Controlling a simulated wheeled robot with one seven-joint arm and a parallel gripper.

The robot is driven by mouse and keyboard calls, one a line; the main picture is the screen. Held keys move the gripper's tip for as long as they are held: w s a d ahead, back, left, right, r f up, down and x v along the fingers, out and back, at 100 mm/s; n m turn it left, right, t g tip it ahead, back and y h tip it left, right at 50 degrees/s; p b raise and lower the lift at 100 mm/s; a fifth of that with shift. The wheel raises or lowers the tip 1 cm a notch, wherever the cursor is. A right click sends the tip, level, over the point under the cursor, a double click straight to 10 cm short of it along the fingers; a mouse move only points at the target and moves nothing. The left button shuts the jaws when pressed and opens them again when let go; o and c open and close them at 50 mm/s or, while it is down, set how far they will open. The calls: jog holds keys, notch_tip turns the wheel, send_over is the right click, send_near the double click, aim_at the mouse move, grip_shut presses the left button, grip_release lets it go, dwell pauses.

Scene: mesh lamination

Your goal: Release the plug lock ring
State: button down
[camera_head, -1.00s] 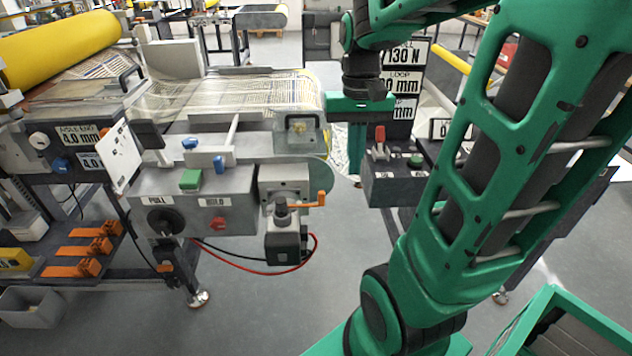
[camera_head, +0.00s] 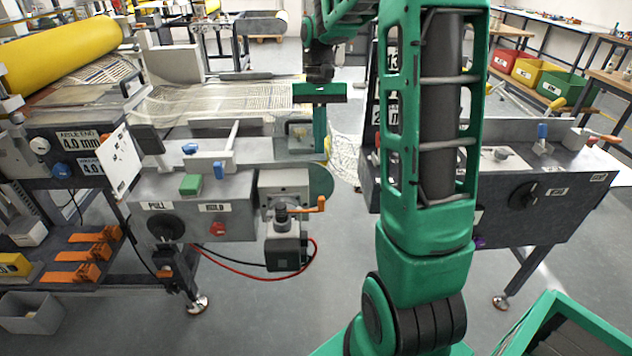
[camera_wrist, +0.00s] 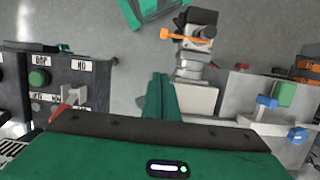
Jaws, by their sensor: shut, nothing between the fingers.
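My gripper (camera_head: 320,150) hangs pointing down over the right end of the left machine, with its green fingers together and empty. In the wrist view the closed fingers (camera_wrist: 159,80) stick out beyond the wide gripper body. A drive unit with an orange lever (camera_head: 310,207) and a black box (camera_head: 286,244) sits on the machine's front right, below and nearer than my gripper. The orange lever also shows in the wrist view (camera_wrist: 182,37), beyond the fingertips and apart from them. Red and black cables (camera_head: 305,262) run from the black box. I cannot clearly make out a lock ring.
The left machine's front panel (camera_head: 193,225) carries a green button (camera_head: 190,184) and a red knob (camera_head: 218,228). A dark control cabinet (camera_head: 560,215) stands on the right, partly behind my arm. Grey floor (camera_head: 240,315) lies open between them.

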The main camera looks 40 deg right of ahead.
jog(key=s+a+f, duration=0.3)
jog(key=s+f, duration=0.2)
jog(key=f, duration=0.4)
jog(key=shift+s+a+f, duration=0.15)
jog(key=shift+a+f, duration=0.15)
jog(key=shift+f, duration=0.05)
jog(key=shift+a, duration=0.1)
jog(key=shift+s+d, duration=0.1)
jog(key=shift+d, duration=0.1)
